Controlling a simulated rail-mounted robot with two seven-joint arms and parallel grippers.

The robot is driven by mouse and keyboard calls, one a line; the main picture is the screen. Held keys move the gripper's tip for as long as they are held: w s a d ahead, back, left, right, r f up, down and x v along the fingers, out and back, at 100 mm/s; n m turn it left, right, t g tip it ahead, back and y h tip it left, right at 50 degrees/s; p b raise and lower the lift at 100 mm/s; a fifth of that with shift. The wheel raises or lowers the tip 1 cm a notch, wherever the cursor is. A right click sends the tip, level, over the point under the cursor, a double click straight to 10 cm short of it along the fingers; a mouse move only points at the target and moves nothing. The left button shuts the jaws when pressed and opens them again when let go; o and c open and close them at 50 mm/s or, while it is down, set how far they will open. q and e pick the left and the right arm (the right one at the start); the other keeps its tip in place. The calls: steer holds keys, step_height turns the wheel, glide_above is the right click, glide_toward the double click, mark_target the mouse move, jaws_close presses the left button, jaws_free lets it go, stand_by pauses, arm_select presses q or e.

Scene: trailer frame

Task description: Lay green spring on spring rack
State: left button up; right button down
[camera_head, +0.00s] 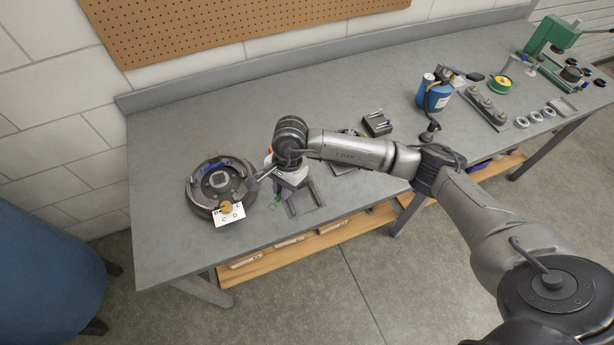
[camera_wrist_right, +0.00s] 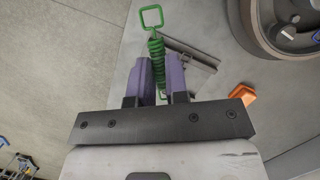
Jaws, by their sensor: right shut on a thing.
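The green spring (camera_wrist_right: 156,48) is between the two purple fingers of my right gripper (camera_wrist_right: 160,85) in the wrist view. Its square end loop sticks out beyond the fingertips. In the head view my right gripper (camera_head: 275,196) points down near the bench's front edge, and the wrist hides much of the spring. A grey metal frame (camera_head: 318,191), which looks like the spring rack, lies on the bench just right of the gripper. A grey angled bar (camera_wrist_right: 195,55) shows behind the spring in the wrist view; contact cannot be told. My left gripper is not in view.
A round brake assembly (camera_head: 190,194) with a lettered card (camera_head: 229,216) lies left of the gripper. An orange piece (camera_wrist_right: 243,94) is near it. A blue torch canister (camera_head: 435,97) and green press (camera_head: 552,36) stand farther right. The bench's left end is clear.

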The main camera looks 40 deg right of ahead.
steer(key=shift+s+d+f+m+t, duration=0.25)
steer(key=shift+s+d+f+m, duration=0.1)
steer(key=shift+d+f+m, duration=0.75)
steer(key=shift+s+d+f+m+t, duration=0.35)
steer(key=shift+d+f+m, duration=0.65)
steer(key=shift+f, duration=0.35)
steer(key=shift+s+d+f+m+t, duration=0.2)
steer(key=shift+s+d+f+m, duration=0.2)
steer(key=shift+d+f+m, duration=0.65)
arm_select(q)
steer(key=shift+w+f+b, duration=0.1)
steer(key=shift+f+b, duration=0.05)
steer(key=shift+b, duration=0.4)
arm_select(e)
steer(key=shift+a+f, duration=0.15)
steer(key=shift+f, duration=0.4)
arm_select(q)
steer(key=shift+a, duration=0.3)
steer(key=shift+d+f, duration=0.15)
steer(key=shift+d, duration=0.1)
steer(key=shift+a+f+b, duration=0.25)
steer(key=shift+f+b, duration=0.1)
steer(key=shift+b, duration=0.2)
arm_select(e)
steer(key=shift+f, duration=0.25)
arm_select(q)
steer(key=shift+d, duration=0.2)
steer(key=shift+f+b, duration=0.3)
arm_select(e)
steer(key=shift+f, duration=0.25)
